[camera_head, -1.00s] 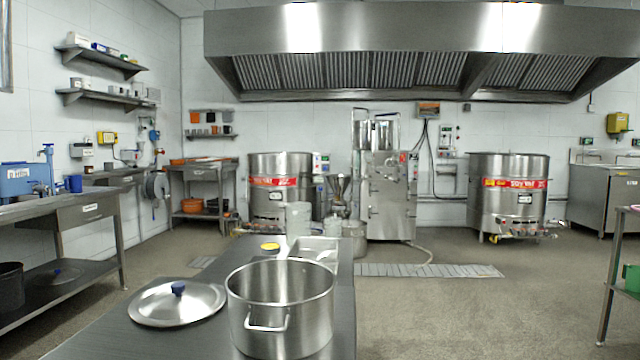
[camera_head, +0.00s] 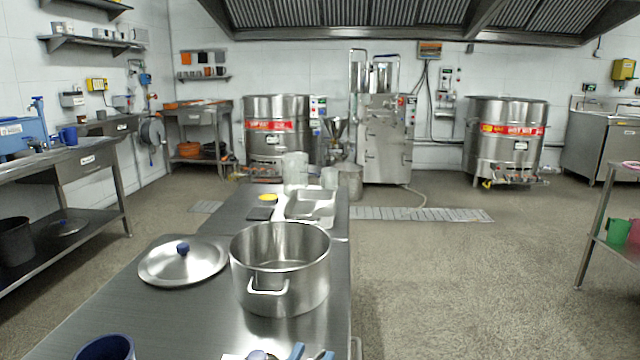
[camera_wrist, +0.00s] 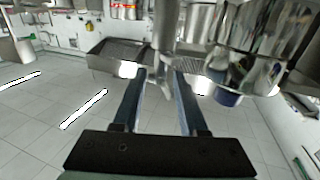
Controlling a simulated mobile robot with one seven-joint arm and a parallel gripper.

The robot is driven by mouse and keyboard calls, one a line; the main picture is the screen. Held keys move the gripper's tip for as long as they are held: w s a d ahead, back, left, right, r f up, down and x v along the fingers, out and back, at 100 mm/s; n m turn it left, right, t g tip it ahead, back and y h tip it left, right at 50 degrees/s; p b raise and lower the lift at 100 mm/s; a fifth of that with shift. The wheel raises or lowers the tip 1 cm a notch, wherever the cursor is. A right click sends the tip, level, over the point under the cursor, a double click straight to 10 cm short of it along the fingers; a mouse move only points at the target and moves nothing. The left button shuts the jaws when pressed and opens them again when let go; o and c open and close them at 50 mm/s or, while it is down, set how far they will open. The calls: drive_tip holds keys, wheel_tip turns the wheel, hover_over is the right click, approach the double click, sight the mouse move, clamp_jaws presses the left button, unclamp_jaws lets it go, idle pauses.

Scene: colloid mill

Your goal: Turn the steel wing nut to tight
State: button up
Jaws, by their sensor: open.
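The colloid mill (camera_head: 337,132), a small machine with a steel funnel-shaped hopper, stands by the back wall between a large kettle and a tall steel cabinet. The steel wing nut is too small to make out in the head view, and I cannot pick it out in the wrist view. My gripper (camera_wrist: 160,84) shows in the wrist view with its two fingers apart and nothing visibly held between them.
A long steel table (camera_head: 190,312) lies ahead, bearing a large pot (camera_head: 281,285), a lid (camera_head: 183,262) and a tray (camera_head: 312,207). Kettles (camera_head: 277,140) (camera_head: 506,140) stand at the back. Open floor (camera_head: 440,270) lies right of the table.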

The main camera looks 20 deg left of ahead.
drive_tip(key=y+p, duration=0.1)
drive_tip(key=p, duration=0.1)
drive_tip(key=n+y+p, duration=0.1)
drive_tip(key=shift+r+p, duration=0.35)
drive_tip(key=n+y+p, duration=0.1)
drive_tip(key=p, duration=0.2)
drive_tip(key=shift+w+p, duration=0.1)
drive_tip(key=shift+p, duration=0.2)
drive_tip(key=n+y+p, duration=0.1)
drive_tip(key=y+p, duration=0.1)
drive_tip(key=p, duration=0.2)
drive_tip(key=shift+d+g+p, duration=0.1)
drive_tip(key=shift+g+p, duration=0.2)
drive_tip(key=shift+p, duration=0.1)
